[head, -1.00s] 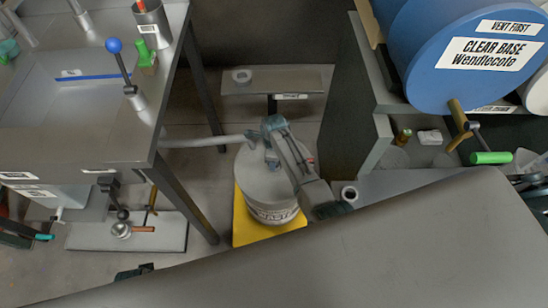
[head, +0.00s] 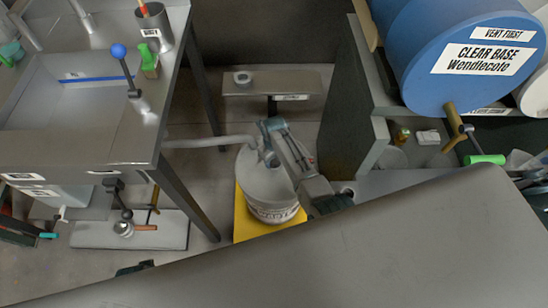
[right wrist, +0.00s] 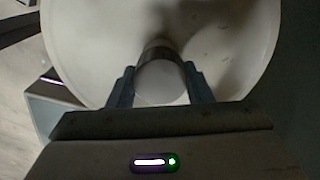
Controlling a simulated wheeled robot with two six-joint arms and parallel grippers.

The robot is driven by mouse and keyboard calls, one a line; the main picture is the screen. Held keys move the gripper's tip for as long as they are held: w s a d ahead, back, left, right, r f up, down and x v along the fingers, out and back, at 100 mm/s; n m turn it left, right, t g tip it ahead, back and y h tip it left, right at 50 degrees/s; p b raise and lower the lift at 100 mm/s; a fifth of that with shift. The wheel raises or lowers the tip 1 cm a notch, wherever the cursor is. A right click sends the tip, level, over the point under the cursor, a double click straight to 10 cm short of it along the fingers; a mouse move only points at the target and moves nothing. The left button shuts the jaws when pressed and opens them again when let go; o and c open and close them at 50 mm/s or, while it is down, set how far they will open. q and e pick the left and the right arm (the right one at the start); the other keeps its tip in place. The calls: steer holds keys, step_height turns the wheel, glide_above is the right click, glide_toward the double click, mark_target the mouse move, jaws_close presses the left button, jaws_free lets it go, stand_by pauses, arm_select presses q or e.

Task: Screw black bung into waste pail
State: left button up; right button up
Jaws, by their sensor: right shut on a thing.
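The waste pail (head: 262,178) is a white-grey drum with a printed label, standing upright on a yellow base (head: 243,228) on the floor. My right gripper (head: 268,154) is over its top. In the right wrist view the pail's pale round lid (right wrist: 95,45) fills the background. There the two fingers of the right gripper (right wrist: 160,72) are shut on a short round piece, taken as the bung (right wrist: 160,82). It looks grey rather than black in this light. Its lower end is hidden, so I cannot tell how deep it sits. My left gripper is not seen.
A grey pipe (head: 208,142) reaches from the sink bench (head: 90,152) at left to the pail's top. A low grey shelf (head: 295,84) stands behind. At right are a dark cabinet side (head: 350,110) and a large blue drum (head: 425,50).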

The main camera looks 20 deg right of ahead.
steer(key=o, duration=0.9)
steer(key=n+p, duration=0.1)
steer(key=n, duration=0.2)
steer(key=shift+r, duration=0.15)
steer(key=n+p, duration=0.1)
steer(key=n, duration=0.2)
steer(key=shift+n+p, duration=0.3)
steer(key=shift+n, duration=0.8)
